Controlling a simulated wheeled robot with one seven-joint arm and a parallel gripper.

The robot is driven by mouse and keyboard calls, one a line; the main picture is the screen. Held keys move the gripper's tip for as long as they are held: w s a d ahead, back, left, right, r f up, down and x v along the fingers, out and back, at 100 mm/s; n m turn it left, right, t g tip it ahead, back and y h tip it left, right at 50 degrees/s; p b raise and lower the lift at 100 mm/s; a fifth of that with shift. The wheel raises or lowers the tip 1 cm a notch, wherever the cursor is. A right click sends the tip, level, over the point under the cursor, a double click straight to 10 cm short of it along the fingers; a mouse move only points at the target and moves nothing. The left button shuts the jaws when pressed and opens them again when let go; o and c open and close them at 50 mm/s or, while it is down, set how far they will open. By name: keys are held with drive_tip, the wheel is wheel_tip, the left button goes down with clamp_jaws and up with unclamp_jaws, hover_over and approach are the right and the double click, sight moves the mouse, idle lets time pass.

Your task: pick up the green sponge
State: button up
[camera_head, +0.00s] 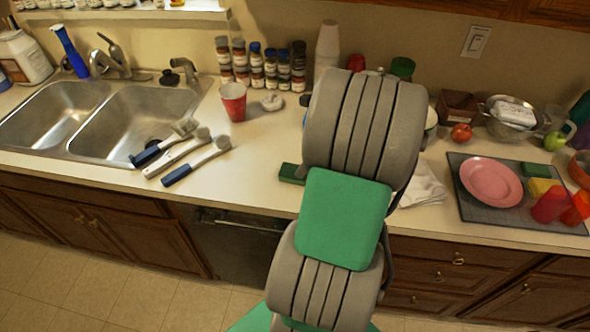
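A dark green, flat block (291,173) that looks like a sponge lies on the counter near its front edge, just left of my arm, which may hide part of it. Another small green block (535,170), also sponge-like, lies on the dark mat at the right, behind a yellow block (544,187). I cannot tell from their looks which one the task names. My grey and green arm rises through the middle of the picture. My gripper does not show, so its place relative to either block is hidden.
Brushes (196,159) lie by the double sink (66,121). A red cup (233,101) and spice jars (256,66) stand behind. A white cloth (424,186) lies right of my arm. A pink plate (491,182) and red cups (550,204) crowd the mat (476,212).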

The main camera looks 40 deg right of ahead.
sight(296, 169)
drive_tip(key=x, duration=0.4)
drive_tip(key=p+x, duration=0.1)
drive_tip(key=x, duration=0.2)
drive_tip(key=shift+w+d, duration=0.15)
drive_tip(key=shift+w, duration=0.1)
drive_tip(key=c, duration=1.4)
